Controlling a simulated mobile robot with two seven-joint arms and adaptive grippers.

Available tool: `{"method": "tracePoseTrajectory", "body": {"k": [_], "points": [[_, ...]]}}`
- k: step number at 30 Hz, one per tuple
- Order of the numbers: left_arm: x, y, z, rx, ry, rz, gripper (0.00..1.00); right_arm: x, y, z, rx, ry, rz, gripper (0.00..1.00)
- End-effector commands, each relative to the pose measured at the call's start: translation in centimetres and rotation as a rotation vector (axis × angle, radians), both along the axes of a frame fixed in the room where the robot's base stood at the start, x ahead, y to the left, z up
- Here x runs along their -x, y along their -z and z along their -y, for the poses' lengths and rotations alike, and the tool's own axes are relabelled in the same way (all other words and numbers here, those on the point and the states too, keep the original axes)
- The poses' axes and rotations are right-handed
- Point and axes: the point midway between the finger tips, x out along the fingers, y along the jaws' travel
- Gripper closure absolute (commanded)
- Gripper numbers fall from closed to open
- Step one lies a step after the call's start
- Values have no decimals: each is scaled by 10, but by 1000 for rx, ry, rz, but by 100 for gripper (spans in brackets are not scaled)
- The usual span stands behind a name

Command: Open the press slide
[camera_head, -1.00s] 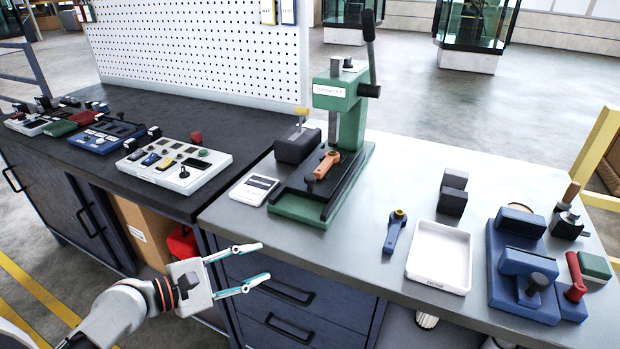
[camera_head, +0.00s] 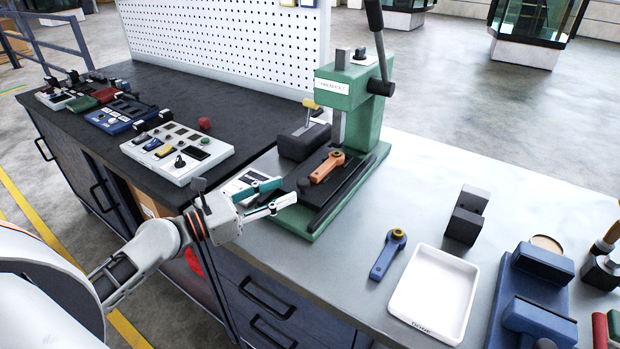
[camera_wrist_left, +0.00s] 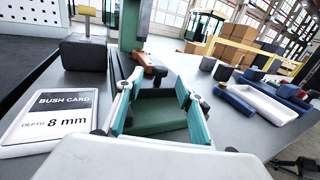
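The green arbor press (camera_head: 365,118) stands on the grey bench. Its slide (camera_head: 321,191) is a dark plate on the green base (camera_head: 313,231), with a dark round knob (camera_head: 303,186) at its near end. An orange-handled part (camera_head: 327,167) lies on the slide under the ram. My left gripper (camera_head: 288,192) is open, its fingertips just in front of the knob. In the left wrist view, the green base (camera_wrist_left: 158,112) shows between the spread fingers (camera_wrist_left: 159,82). Nothing is held; contact with the knob cannot be told. My right gripper is out of view.
A bush card (camera_wrist_left: 58,115) reading "depth 8 mm" lies left of the press, partly behind my gripper in the head view. A dark block (camera_head: 303,141) stands beside the press. A blue-handled tool (camera_head: 388,255) and white tray (camera_head: 433,291) lie to the right.

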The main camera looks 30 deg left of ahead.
Motion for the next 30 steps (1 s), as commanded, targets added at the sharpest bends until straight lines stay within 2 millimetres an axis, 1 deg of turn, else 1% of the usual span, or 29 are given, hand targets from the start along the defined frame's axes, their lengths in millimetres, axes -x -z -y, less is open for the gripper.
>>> {"method": "tracePoseTrajectory", "body": {"k": [1, 3, 9, 13, 18, 26, 29, 30], "points": [[-6, -4, 3, 1, 0, 4, 63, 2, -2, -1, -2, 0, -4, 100], [-14, -5, 8, 0, 1, 6, 63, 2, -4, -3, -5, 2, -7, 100], [-39, -4, 23, 1, 1, 5, 63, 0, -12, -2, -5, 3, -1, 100], [-51, -2, 30, 1, 0, 3, 63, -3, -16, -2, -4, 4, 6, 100], [-59, -1, 36, -2, 2, 1, 63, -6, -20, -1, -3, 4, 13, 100], [-60, 0, 36, -2, 2, 0, 63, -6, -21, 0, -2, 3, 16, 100], [-60, 0, 36, -2, 1, 1, 86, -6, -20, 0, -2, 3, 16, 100], [-60, 0, 36, -2, 1, 1, 96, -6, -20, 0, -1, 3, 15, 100]]}}
